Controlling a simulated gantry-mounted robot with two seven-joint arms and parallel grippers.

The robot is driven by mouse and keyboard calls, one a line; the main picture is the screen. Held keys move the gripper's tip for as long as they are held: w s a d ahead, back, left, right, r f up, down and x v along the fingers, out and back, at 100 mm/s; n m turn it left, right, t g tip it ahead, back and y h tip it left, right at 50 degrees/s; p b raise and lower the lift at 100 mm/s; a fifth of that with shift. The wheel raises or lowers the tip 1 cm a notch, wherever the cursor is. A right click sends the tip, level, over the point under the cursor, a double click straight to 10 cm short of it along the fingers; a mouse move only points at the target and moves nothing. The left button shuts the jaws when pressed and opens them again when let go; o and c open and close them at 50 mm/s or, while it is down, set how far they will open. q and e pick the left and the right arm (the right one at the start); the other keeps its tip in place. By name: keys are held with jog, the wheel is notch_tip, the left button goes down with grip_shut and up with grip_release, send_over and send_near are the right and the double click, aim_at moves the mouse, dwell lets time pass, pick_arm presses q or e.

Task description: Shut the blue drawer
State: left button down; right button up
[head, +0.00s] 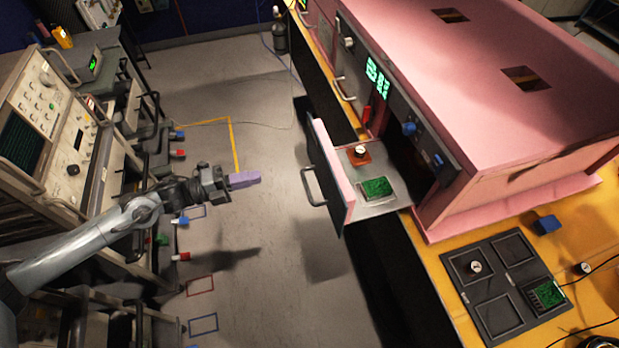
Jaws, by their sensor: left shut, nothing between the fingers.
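A pulled-out drawer (341,186) sticks out from the pink foam enclosure (520,75) on the right. Inside the drawer lie a green circuit board (376,188) and an orange block with a round dial (359,154). My left gripper (257,178), with lilac fingers, is shut and empty. It points right towards the drawer handle, with a gap between them. My right gripper is out of view.
A yellow-orange bench (430,245) carries the enclosure and a dark compartment tray (483,272). Another handle (343,89) is on the enclosure front farther back. An instrument rack (55,125) stands at the left. Open grey floor lies between rack and bench.

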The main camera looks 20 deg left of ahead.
pick_arm(q)
jog(key=b, duration=0.1)
send_near(316, 160)
jog(key=shift+m, duration=0.3)
jog(key=x, duration=0.5)
jog(key=shift+d, duration=0.15)
jog(key=shift+x, duration=0.8)
jog(key=shift+w, duration=0.1)
